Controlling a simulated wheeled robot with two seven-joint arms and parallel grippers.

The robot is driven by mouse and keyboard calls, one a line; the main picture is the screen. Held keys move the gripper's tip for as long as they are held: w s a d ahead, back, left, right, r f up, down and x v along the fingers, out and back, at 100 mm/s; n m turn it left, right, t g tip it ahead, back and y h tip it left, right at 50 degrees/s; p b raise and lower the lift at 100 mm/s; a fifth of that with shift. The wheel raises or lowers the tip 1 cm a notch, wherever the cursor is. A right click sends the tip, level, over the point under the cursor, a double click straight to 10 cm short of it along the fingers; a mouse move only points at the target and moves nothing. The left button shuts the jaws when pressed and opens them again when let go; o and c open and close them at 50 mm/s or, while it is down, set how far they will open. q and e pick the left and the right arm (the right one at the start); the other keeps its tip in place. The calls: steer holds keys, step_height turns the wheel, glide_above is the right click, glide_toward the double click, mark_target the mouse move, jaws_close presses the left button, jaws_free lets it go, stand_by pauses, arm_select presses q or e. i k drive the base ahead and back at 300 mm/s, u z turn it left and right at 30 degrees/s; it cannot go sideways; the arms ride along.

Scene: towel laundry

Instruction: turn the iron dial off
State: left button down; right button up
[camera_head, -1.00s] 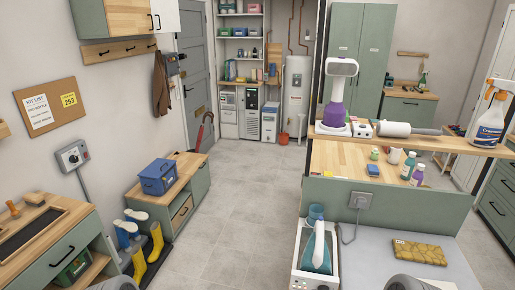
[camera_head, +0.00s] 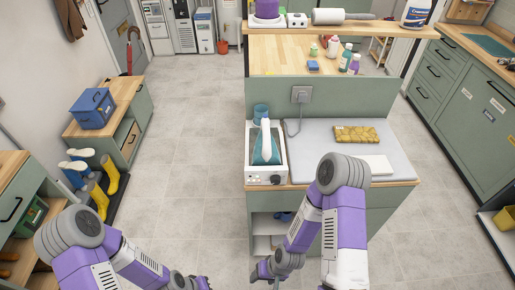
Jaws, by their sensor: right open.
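The iron (camera_head: 266,148), teal with a white handle, stands on its white iron station (camera_head: 252,158) at the left end of the counter. A dark round dial (camera_head: 276,179) sits on the station's front face; its setting is too small to read. My right gripper (camera_head: 266,277) is open, low at the bottom edge in front of the counter, below and apart from the dial. It is small and partly cut off.
The grey ironing surface (camera_head: 388,142) holds a folded yellow-brown cloth (camera_head: 355,135) and a white cloth (camera_head: 376,165). A wall socket (camera_head: 301,94) with a cord is behind the iron. Open shelves (camera_head: 268,225) are under the counter. A blue box (camera_head: 92,108) stands left; the floor between is clear.

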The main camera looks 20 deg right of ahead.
mark_target(275, 179)
steer(key=u, duration=0.35)
steer(key=i, duration=0.4)
steer(key=z, duration=1.95)
